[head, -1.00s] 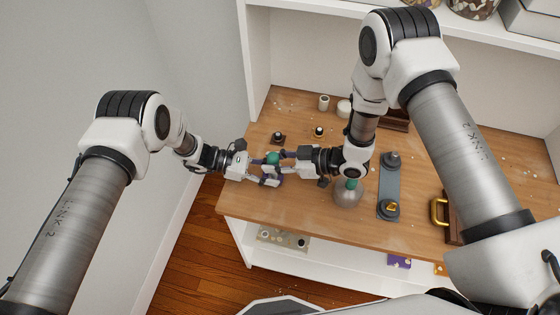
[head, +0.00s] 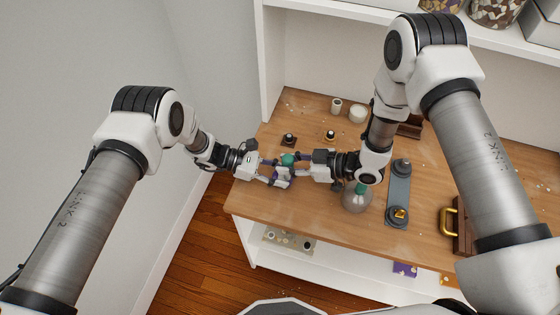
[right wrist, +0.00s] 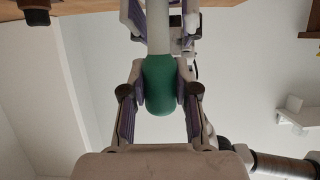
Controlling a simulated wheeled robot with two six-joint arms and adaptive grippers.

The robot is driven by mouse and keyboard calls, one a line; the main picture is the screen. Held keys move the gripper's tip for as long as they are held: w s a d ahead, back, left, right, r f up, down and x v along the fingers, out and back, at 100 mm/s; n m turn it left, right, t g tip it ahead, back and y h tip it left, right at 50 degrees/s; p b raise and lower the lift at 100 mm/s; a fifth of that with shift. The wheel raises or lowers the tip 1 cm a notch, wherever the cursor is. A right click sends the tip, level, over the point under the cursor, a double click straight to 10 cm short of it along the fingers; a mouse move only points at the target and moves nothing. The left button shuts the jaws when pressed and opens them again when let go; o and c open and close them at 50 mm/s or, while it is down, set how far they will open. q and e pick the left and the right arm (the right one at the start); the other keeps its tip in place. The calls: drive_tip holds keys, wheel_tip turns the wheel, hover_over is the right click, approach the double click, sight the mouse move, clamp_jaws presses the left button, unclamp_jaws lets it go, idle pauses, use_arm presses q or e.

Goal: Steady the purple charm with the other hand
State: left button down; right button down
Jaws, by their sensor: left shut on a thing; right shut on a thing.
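My left gripper (head: 274,171) and right gripper (head: 299,169) meet above the left part of the table. A green rounded piece (head: 288,160) shows between their fingers. In the right wrist view the fingers of my right gripper (right wrist: 160,84) are on both sides of this green piece (right wrist: 160,95), and a pale shaft (right wrist: 158,30) runs up from it between the fingers of my left gripper (right wrist: 160,14). Both grippers are shut on this piece. Purple shows along the fingers; I cannot make out a separate purple charm in the grip.
A rounded grey vessel (head: 355,202) with a green top stands below my right forearm. A grey-blue plate (head: 398,190) with knobs lies to its right, then a brown box (head: 462,225) with a gold handle. Small black stands (head: 289,139) and white cups (head: 357,113) are behind. A purple item (head: 404,269) is on the lower shelf.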

drive_tip(key=shift+s+d, duration=0.2)
drive_tip(key=shift+d, duration=0.1)
idle(0.4)
drive_tip(key=shift+w+a, duration=0.2)
drive_tip(key=shift+a, duration=0.45)
drive_tip(key=shift+w+a, duration=0.25)
drive_tip(key=shift+a, duration=0.45)
drive_tip(key=shift+w+a, duration=0.2)
drive_tip(key=shift+a, duration=0.45)
drive_tip(key=shift+f, duration=0.1)
wheel_tip(320, 180, up, 8)
